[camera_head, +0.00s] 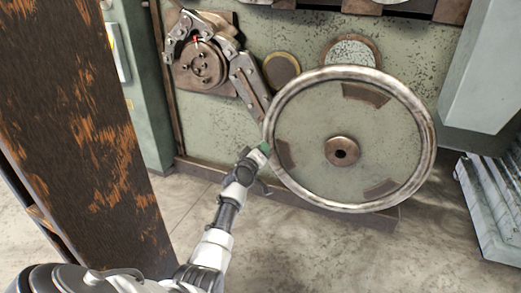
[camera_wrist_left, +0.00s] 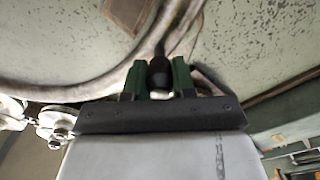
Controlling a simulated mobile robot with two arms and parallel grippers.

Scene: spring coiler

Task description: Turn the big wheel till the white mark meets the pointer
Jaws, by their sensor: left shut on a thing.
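The big wheel (camera_head: 287,90) stands upright against the machine's green front, with a worn metal rim and a brown hub (camera_head: 342,151). My left gripper (camera_head: 264,149) is at the left side of the rim. In the left wrist view its green fingers (camera_wrist_left: 158,80) are shut on a dark knob (camera_wrist_left: 159,72), with the pale curved rim (camera_wrist_left: 90,92) beside it. A small red pointer (camera_head: 196,40) shows over the round brown disc at upper left. I cannot clearly make out a white mark on the big wheel. My right gripper is not in view.
A jointed brown linkage (camera_head: 247,84) runs from the disc (camera_head: 205,66) toward the wheel's left side. A rusty post (camera_head: 95,140) fills the left foreground. A grey-green housing (camera_head: 487,75) and a ribbed metal block (camera_head: 488,205) stand at right. The floor before the wheel is clear.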

